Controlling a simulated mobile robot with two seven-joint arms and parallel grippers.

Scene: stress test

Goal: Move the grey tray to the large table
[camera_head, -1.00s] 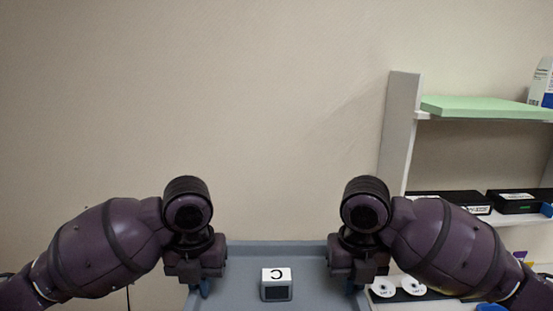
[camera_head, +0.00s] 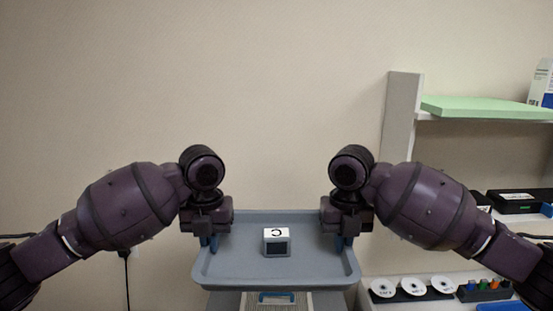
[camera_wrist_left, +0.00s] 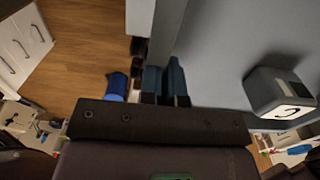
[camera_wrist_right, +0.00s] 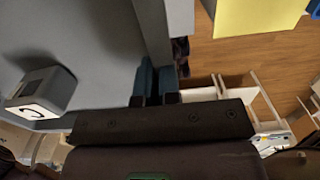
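The grey tray (camera_head: 237,262) is in front of me in the head view, roughly level, with a small grey cube (camera_head: 277,246) on it that has a white top marked with a letter. My left gripper (camera_head: 209,243) is at the tray's left rim; in the left wrist view its fingers (camera_wrist_left: 165,85) stand close on both sides of the tray wall. My right gripper (camera_head: 344,243) is at the right rim; in the right wrist view its fingers (camera_wrist_right: 155,82) also close around the wall. The large table cannot be made out.
Below the tray is a light ribbed object with a blue handle (camera_head: 277,297). A white shelf unit (camera_head: 402,125) stands at the right, with a green board (camera_head: 485,107), black boxes and white discs (camera_head: 412,286). A plain wall is behind. Wooden floor (camera_wrist_left: 85,50) shows below the left rim.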

